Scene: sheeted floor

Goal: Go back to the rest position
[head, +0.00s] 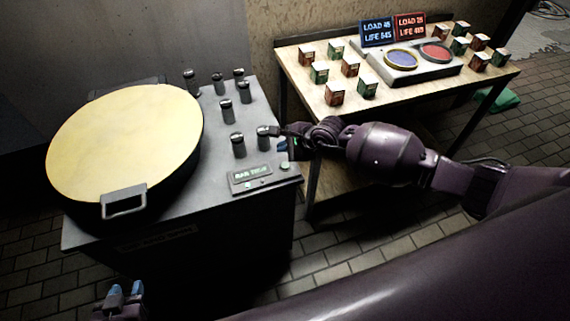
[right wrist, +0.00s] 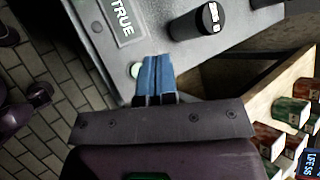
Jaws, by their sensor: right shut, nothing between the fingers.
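My right arm reaches in from the right in the head view. Its gripper (head: 282,146) is at the right edge of the grey machine top, beside a dark cylinder (head: 264,138). In the right wrist view its blue fingers (right wrist: 155,62) are shut together and empty, beside a pale green button (right wrist: 135,70). I cannot tell whether they touch the panel. My left gripper (head: 125,292) is at the lower left of the head view, in front of the machine. Its blue fingertips stand apart and nothing shows between them.
The grey machine (head: 215,190) carries a round yellow lid (head: 125,140) with a handle (head: 124,201), several dark cylinders and a small display (head: 250,174). A wooden table (head: 300,85) behind holds several small boxes, a two-plate scale (head: 405,62) and two signs. Tiled floor (head: 350,265) is clear in front.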

